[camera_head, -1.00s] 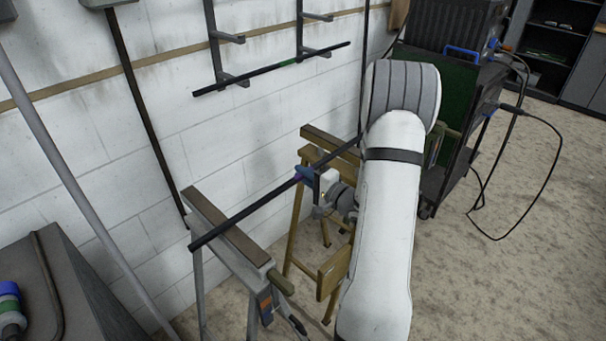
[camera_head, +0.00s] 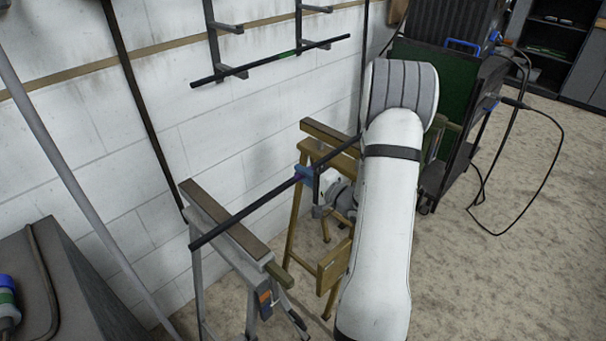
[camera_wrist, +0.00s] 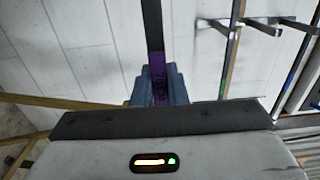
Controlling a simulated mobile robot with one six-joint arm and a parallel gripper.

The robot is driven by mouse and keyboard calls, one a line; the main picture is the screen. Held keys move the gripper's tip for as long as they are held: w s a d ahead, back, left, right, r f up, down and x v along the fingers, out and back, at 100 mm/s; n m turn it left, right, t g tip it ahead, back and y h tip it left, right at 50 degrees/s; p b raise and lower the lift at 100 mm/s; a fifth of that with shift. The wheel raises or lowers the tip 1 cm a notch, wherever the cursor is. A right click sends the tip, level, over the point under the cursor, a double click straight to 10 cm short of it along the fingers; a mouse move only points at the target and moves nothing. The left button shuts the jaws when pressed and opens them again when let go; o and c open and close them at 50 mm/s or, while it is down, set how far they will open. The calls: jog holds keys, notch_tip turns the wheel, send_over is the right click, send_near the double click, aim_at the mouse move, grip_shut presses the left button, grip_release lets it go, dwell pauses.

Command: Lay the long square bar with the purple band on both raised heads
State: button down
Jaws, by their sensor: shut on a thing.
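The long dark square bar (camera_head: 250,209) runs slantwise across the head view. My gripper (camera_head: 304,174) is shut on it near its middle. In the wrist view the purple band (camera_wrist: 157,72) shows between my blue fingers (camera_wrist: 174,84). The bar's left end crosses the brown-topped head of the grey trestle (camera_head: 232,226). Its right part passes by the head of the yellow-brown wooden trestle (camera_head: 332,133), and my arm hides what lies beyond. I cannot tell whether the bar touches either head or hangs above it.
Another dark bar (camera_head: 265,65) with a green mark lies on wall brackets (camera_head: 228,70). A grey pole (camera_head: 70,180) and a grey cabinet (camera_head: 60,290) are at the left. A dark cart (camera_head: 440,165) with cables stands at the right. Floor is clear at the lower right.

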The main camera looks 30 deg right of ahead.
jog(key=shift+f, duration=0.2)
jog(key=c, duration=1.6)
grip_release()
jog(key=shift+o, duration=1.2)
jog(key=shift+f, duration=0.15)
jog(key=v, duration=0.8)
jog(key=shift+w, duration=0.15)
